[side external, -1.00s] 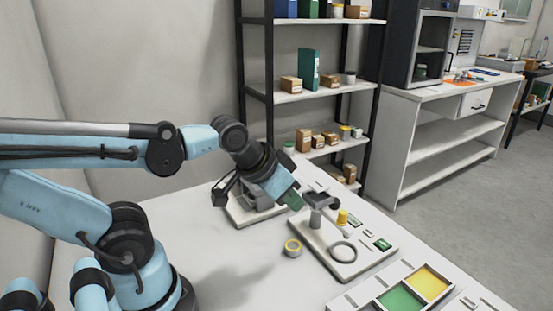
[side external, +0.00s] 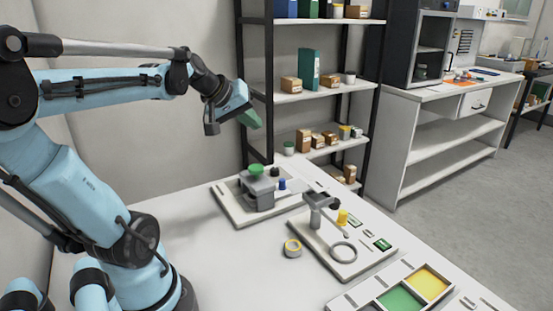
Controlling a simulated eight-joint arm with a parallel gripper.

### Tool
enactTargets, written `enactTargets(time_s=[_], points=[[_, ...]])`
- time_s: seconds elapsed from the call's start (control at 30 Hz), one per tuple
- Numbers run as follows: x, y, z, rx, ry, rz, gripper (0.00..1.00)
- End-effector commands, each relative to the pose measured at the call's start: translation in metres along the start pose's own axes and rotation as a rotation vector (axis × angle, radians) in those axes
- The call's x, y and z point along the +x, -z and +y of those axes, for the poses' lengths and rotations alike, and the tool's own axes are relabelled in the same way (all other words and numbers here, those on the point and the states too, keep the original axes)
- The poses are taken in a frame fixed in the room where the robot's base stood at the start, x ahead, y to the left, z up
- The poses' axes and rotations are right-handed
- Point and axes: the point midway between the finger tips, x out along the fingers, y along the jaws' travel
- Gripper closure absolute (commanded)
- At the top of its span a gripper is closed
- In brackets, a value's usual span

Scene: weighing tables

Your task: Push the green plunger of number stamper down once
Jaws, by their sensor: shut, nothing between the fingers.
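The number stamper (side external: 259,192) is a grey block on a pale base board (side external: 228,206) at the back of the white table. Its green plunger (side external: 256,169) is a round cap on top of the block. My gripper (side external: 252,119) has green fingertips and is shut and empty. It is in the air above the stamper, clear of the plunger, in front of the wall and shelf post.
A second board (side external: 322,248) to the right holds a grey stand (side external: 316,213), a yellow piece (side external: 342,217) and a ring (side external: 343,251). A tray with green and yellow compartments (side external: 376,300) is at front right. A shelf rack (side external: 310,97) stands behind.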

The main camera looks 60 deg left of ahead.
Motion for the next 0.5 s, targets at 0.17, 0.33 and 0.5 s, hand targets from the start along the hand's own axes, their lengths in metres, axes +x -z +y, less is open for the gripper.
enactTargets(time_s=[0.17,0.33,0.5], points=[[-0.0012,0.0037,-0.0025,-0.013,0.000,0.007,1.00],[-0.0011,0.0032,-0.0022,-0.012,0.000,0.006,1.00],[0.0020,0.0012,-0.0041,-0.011,0.000,0.005,1.00]])
